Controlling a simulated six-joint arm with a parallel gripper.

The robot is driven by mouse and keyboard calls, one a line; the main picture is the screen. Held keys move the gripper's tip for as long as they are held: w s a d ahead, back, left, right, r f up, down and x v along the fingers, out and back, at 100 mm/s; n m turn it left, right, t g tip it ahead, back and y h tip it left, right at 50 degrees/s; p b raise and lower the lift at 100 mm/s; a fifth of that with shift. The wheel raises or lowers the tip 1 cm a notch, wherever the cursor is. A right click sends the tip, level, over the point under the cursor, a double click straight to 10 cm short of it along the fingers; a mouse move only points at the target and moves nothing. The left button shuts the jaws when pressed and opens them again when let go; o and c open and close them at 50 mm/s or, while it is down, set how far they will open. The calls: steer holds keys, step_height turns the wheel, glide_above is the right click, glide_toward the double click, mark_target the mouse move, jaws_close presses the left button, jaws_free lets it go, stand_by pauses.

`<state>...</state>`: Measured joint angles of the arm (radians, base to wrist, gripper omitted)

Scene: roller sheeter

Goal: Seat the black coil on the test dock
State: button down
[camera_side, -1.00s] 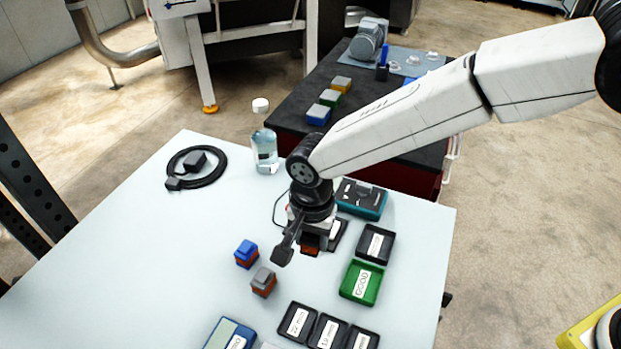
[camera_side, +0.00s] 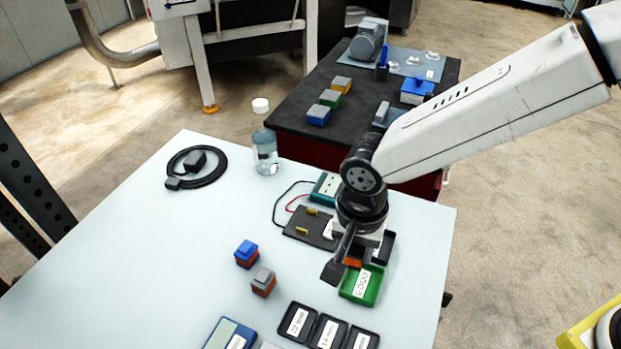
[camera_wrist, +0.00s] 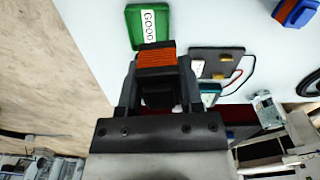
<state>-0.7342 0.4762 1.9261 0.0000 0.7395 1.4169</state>
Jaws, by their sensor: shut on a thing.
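My gripper (camera_side: 350,268) is shut on the black coil (camera_wrist: 156,60), whose orange winding and black body show between the fingers in the wrist view (camera_wrist: 157,88). In the side view the fingers hide most of the coil, leaving an orange edge (camera_side: 353,263). It is above the table, near the back edge of the green GOOD tray (camera_side: 358,299). The test dock (camera_side: 318,237), a dark plate with two brass contacts, lies left of my gripper, with no coil on it. It also shows in the wrist view (camera_wrist: 208,56). My gripper partly hides its right side.
A teal meter (camera_side: 324,186) with red and black leads sits behind the dock. A black tray (camera_side: 389,247) is partly hidden behind my gripper. Blue-topped (camera_side: 246,254) and grey-topped (camera_side: 263,281) coils stand left. Labelled black trays (camera_side: 328,331) lie in front. A bottle (camera_side: 265,152) stands at the back.

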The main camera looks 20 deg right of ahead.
steer(key=shift+w, duration=0.1)
stand_by(0.4)
steer(key=shift+w+a, duration=0.2)
steer(key=shift+w, duration=0.25)
steer(key=w+a+f, duration=0.1)
steer(key=w+f, duration=0.1)
steer(key=w, duration=0.6)
steer(key=m, duration=0.1)
glide_above(307, 223)
steer(key=shift+f, duration=1.25)
steer(key=shift+f, duration=2.55)
steer(key=shift+f, duration=1.05)
